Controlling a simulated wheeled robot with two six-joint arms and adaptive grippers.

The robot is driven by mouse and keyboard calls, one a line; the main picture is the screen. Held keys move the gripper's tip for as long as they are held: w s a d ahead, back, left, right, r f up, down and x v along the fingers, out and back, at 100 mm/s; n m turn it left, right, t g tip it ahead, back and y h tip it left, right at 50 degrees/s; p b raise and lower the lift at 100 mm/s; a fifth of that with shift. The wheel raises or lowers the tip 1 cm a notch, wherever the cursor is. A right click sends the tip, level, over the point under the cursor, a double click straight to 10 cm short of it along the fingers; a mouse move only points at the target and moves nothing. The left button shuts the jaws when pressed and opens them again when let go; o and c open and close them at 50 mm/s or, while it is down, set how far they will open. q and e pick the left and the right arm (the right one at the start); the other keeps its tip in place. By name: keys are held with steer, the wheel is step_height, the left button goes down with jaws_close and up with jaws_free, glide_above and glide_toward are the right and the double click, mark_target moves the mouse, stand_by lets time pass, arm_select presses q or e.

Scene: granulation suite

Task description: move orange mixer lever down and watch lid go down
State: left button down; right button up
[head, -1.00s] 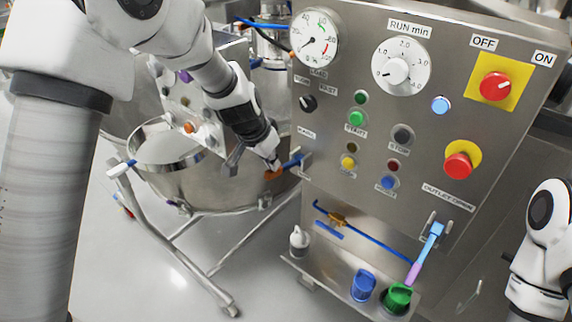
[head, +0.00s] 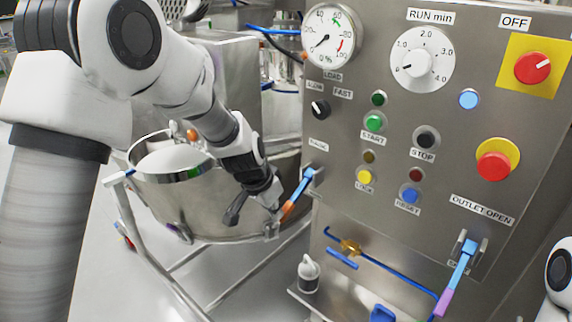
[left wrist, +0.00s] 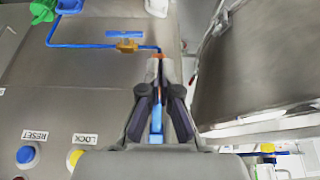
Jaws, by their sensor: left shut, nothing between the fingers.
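The mixer lever (head: 301,188) is a blue bar with an orange end, on the left edge of the steel control panel. It slopes down and to the left from its pivot. My left gripper (head: 275,204) is shut and empty, its tips at the lever's orange end. In the left wrist view my left gripper (left wrist: 160,82) lies over the lever (left wrist: 156,122), whose orange tip shows just past the fingers. Contact looks likely but is partly hidden. The steel mixer bowl (head: 205,205) stands behind the gripper. I cannot clearly tell the lid. My right gripper is out of view.
The control panel (head: 440,130) carries dials, buttons and a red emergency knob (head: 497,160). A second blue lever with a purple end (head: 460,272) is at lower right.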

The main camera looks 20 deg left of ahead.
arm_select(q)
steer(key=shift+f, duration=0.3)
stand_by(0.4)
steer(key=v, duration=1.2)
steer(key=shift+w+r, duration=0.1)
stand_by(3.9)
